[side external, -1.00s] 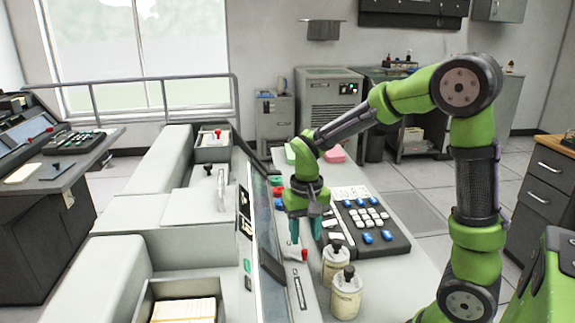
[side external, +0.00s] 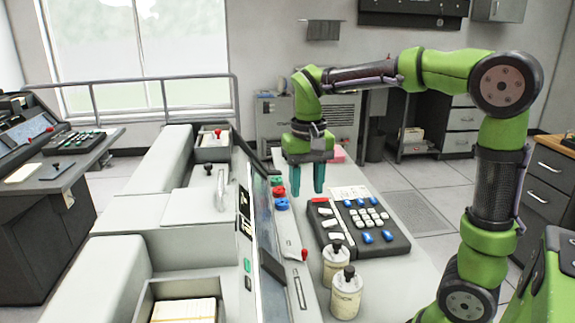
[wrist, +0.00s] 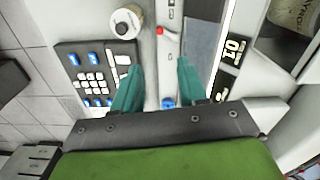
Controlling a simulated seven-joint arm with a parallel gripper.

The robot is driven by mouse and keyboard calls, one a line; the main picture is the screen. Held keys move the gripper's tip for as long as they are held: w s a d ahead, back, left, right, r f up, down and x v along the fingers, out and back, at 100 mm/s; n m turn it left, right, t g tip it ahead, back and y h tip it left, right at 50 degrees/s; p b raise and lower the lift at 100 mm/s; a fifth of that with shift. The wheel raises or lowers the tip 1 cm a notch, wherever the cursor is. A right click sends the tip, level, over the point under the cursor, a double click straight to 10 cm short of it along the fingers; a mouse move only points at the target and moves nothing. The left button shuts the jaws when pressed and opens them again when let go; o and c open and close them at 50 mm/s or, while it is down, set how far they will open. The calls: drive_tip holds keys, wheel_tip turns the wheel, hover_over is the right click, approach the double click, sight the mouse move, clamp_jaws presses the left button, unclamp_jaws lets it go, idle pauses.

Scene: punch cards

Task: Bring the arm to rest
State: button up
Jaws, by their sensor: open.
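My gripper (side external: 307,180) hangs with its teal fingers pointing down, above the grey console desk, left of and behind the dark keypad. Its fingers are apart with nothing between them. In the wrist view the open fingers of my gripper (wrist: 155,78) straddle the view over the panel strip beside the keypad (wrist: 90,72). My green arm reaches in from the right, with its forearm nearly level.
The keypad (side external: 378,236) lies on the desk, with two cream bottles (side external: 345,297) in front of it. A red-tipped lever (side external: 304,256) and blue and red knobs (side external: 280,197) line the panel. A pink block (side external: 338,157) sits behind. A card tray (side external: 215,312) stands front left.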

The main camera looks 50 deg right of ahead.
drive_tip(key=s+a+n+t+y, duration=0.2)
drive_tip(key=s+a+n+t, duration=0.1)
drive_tip(key=s+a+t, duration=0.4)
drive_tip(key=s, duration=0.3)
drive_tip(key=shift+a, duration=0.3)
drive_tip(key=shift+s+f, duration=0.1)
